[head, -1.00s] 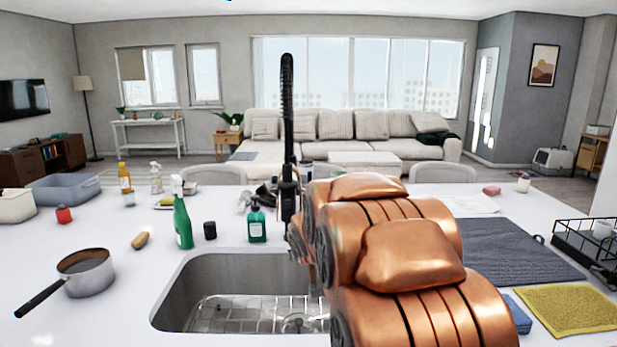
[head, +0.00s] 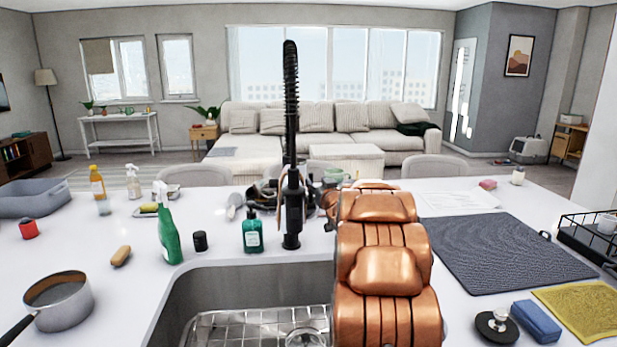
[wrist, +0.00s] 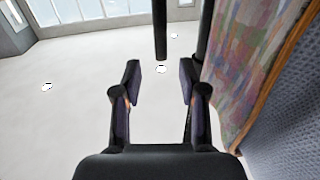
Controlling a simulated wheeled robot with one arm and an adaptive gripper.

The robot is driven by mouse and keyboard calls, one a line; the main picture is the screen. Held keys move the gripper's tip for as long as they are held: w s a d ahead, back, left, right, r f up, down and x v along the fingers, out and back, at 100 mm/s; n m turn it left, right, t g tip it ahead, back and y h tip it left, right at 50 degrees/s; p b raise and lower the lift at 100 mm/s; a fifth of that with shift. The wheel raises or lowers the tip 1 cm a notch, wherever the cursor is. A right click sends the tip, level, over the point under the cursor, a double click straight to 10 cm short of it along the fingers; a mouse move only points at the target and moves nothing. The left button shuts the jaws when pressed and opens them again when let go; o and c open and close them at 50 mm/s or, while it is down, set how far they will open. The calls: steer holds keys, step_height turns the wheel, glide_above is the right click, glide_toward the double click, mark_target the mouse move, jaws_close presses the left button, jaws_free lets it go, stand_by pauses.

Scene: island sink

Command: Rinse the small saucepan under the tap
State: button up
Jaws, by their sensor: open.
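The small saucepan (head: 58,302) is grey metal with a black handle and stands upright on the white counter, left of the sink. Brown shows inside it; I cannot tell whether that is liquid or residue. The black tap (head: 291,195), with a tall spring neck, stands behind the sink (head: 240,290), which has a wire rack in its bottom. My copper arm reaches over the sink's right side and hides part of it. My gripper (wrist: 160,82) is open and empty in the wrist view; the arm hides it in the head view. The saucepan is outside the wrist view.
A green spray bottle (head: 167,232), dark jar (head: 200,241), brush (head: 121,256) and teal soap bottle (head: 252,233) stand left of the tap. A dark mat (head: 500,250), blue sponge (head: 536,321) and dish rack (head: 590,240) are right. Counter around the saucepan is mostly clear.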

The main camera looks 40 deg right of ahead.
mark_target(312, 178)
steer(key=shift+p+x, duration=0.9)
steer(key=shift+x, duration=2.45)
steer(key=shift+f, duration=0.1)
jaws_close()
